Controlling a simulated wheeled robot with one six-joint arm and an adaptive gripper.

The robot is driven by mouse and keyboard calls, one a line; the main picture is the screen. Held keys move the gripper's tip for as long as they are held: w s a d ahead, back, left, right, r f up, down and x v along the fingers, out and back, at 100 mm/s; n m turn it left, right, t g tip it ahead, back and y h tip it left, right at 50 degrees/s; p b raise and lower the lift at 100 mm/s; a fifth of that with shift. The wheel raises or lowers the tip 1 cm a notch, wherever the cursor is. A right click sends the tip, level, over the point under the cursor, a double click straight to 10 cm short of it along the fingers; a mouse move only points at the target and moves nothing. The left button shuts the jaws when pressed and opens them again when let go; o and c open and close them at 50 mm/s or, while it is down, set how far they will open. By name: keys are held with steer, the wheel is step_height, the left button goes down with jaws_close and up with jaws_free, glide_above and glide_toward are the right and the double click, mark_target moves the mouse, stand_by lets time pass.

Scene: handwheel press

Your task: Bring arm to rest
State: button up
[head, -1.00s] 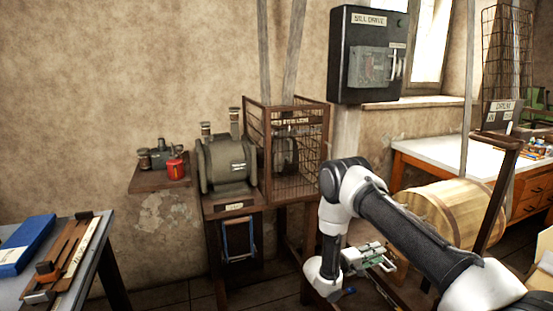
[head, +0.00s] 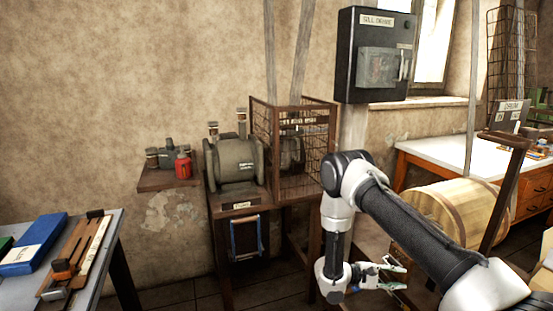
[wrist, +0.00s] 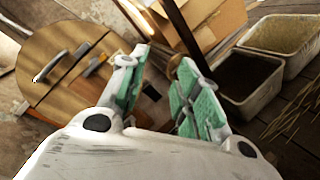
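My gripper (head: 393,273) hangs low at the end of my bent arm, in front of the machine stand and left of the wooden drum. In the wrist view my gripper (wrist: 160,88) has its two green-padded fingers spread apart. Nothing is between the fingers, so it is open and empty. Floor and blurred items show beyond the fingertips.
The wooden drum (head: 456,212) stands close to my forearm; its round end (wrist: 60,65) fills the wrist view's left. Cardboard boxes (wrist: 215,25) and two bins (wrist: 245,85) stand beyond. A caged motor stand (head: 235,205) is behind, a bench (head: 110,240) at left.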

steer(key=s+a+r+m+t+y, duration=0.1)
steer(key=s+r+m+y, duration=0.1)
steer(key=s+r+y, duration=0.3)
steer(key=s+a+r+m+t+y, duration=0.1)
steer(key=s+r+y, duration=0.5)
steer(key=s+r, duration=0.7)
steer(key=s+a+r+m+t+y, duration=0.1)
steer(key=s+r+m+y, duration=0.3)
steer(key=r, duration=2.1)
steer(key=s+t+y, duration=0.1)
steer(key=s, duration=0.4)
steer(key=shift+s+a+r+m, duration=0.15)
steer(key=shift+s+a+m, duration=0.15)
steer(key=shift+a, duration=0.05)
steer(key=shift+o, duration=0.2)
steer(key=shift+a, duration=0.1)
